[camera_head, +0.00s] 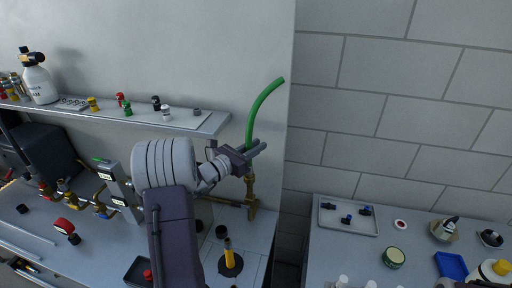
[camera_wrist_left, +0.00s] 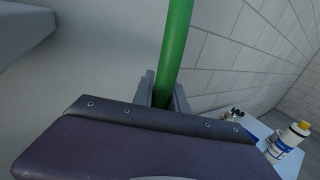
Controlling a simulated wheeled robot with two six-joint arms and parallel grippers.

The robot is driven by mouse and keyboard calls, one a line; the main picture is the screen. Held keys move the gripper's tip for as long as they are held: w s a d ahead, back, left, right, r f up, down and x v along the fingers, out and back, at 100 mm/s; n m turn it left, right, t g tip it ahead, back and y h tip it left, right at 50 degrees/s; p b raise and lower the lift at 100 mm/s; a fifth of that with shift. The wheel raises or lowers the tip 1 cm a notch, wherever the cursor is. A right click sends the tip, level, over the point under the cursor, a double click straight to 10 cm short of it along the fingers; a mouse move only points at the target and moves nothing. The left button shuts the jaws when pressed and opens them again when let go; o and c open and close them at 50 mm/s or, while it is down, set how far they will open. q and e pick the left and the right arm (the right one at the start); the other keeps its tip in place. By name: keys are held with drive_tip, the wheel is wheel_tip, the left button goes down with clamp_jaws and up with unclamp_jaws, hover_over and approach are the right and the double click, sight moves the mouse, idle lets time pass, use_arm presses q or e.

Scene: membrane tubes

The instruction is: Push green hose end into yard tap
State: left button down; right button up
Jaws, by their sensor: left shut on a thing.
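The green hose (camera_head: 262,105) rises from my left gripper (camera_head: 256,149) and bends to the right at its upper end. My left gripper is shut on it near its lower part. In the left wrist view the hose (camera_wrist_left: 174,50) stands between the two fingers (camera_wrist_left: 163,92). The brass yard tap (camera_head: 252,203) stands directly below the gripper, at the right edge of the left bench. The gripper hides the lower hose end, so I cannot tell whether it touches the tap. My right gripper is not in view.
A shelf (camera_head: 185,124) with small coloured fittings and a white spray bottle (camera_head: 38,83) runs along the wall at left. A yellow-handled tool (camera_head: 228,253) stands on the bench. The right bench holds a tray (camera_head: 347,229) with blue fittings. A gap separates the benches.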

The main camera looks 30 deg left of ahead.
use_arm(q)
drive_tip(key=c, duration=1.3)
unclamp_jaws()
drive_tip(key=shift+f, duration=0.2)
drive_tip(key=shift+o, duration=0.2)
drive_tip(key=b+v, duration=0.3)
drive_tip(key=v, duration=0.6)
